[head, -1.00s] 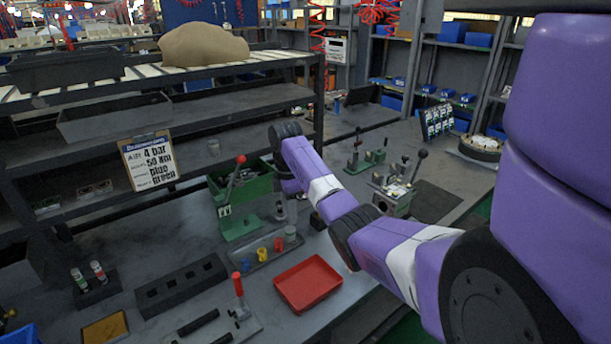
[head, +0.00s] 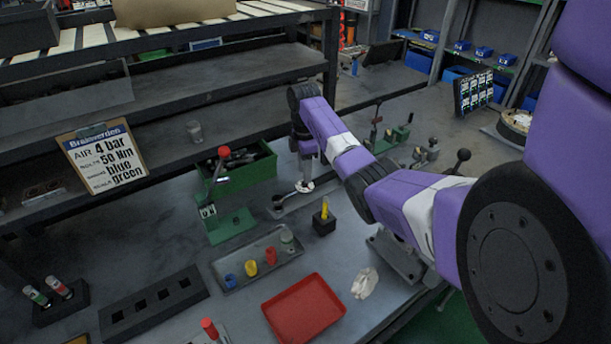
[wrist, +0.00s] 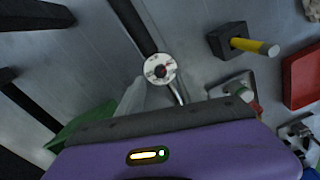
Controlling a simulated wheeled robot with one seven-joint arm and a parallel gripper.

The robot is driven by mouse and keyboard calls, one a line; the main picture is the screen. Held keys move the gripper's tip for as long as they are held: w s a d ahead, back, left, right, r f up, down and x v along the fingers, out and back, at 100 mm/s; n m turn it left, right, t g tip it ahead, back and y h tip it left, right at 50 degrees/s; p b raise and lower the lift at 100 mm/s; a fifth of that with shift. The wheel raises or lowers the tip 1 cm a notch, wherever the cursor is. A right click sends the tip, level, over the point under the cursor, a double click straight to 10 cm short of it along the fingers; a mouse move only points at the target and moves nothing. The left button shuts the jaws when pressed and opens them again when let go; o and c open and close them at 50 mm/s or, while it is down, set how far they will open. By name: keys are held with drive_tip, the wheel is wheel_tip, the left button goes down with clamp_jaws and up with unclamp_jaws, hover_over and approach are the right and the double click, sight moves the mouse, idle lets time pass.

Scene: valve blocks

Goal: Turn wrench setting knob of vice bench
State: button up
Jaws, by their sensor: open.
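A small round white dial with a dark and red centre, which looks like the wrench setting knob (head: 304,186), sits at the end of a dark bar on the bench. It also shows in the wrist view (wrist: 160,68), face up, with a thin metal rod beside it. My gripper (head: 306,172) points down just above the dial in the head view. I cannot tell whether a finger touches the dial.
A black block with a yellow piece (head: 324,216) stands close right of the dial. A green lever press (head: 230,226) and green bin (head: 240,172) are to the left. A tray of coloured cups (head: 228,278) and a red tray (head: 304,309) lie in front. A clipboard (head: 101,156) leans on the shelf.

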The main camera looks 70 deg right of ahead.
drive_tip(key=shift+f, duration=1.8)
clamp_jaws()
